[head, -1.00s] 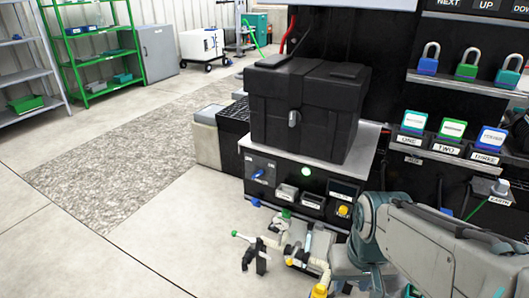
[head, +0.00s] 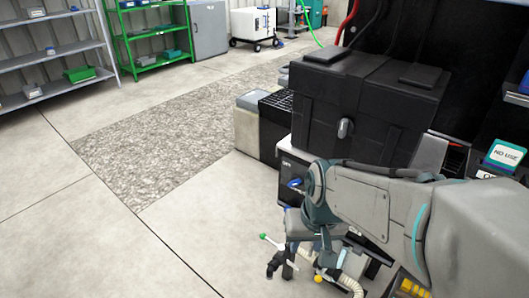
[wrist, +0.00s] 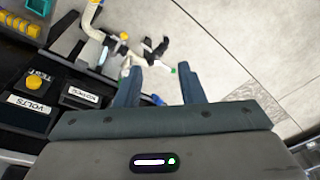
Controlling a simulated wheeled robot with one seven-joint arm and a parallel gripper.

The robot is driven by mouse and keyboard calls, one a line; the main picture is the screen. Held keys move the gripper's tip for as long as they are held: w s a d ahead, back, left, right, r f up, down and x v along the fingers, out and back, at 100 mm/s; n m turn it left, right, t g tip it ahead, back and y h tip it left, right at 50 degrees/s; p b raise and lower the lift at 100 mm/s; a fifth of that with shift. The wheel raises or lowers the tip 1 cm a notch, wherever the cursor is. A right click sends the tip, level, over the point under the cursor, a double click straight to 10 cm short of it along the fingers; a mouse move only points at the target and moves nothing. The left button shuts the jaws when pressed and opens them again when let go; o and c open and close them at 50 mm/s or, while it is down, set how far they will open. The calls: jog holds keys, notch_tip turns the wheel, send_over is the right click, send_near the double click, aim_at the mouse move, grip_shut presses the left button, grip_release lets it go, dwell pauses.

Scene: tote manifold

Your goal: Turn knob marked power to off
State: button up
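The black case (head: 365,110) stands on the panel unit. Pale pipework (wrist: 92,20) with yellow parts and a black fitting (wrist: 155,48) lies beyond my fingers. Open floor (head: 120,245) lies left in the head view.

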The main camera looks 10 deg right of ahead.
jog(key=w+a+f+m+t+y+p, duration=0.1)
jog(key=w+a+f+m+t, duration=0.15)
jog(key=w+a, duration=0.4)
jog(key=w+a+f+m+t+y+p, duration=0.1)
jog(key=w+a+f+m+p, duration=0.1)
jog(key=w+a+m, duration=0.45)
jog(key=m+t+h+p, duration=0.5)
jog(key=m+t+h, duration=0.35)
jog(key=h, duration=0.65)
send_near(292, 185)
jog(key=shift+g, duration=0.5)
jog(key=x, duration=0.8)
jog(key=shift+w+a+r, duration=0.1)
jog(key=shift+w+r, duration=0.1)
jog(key=shift+r, duration=0.1)
jog(key=shift+c, duration=0.2)
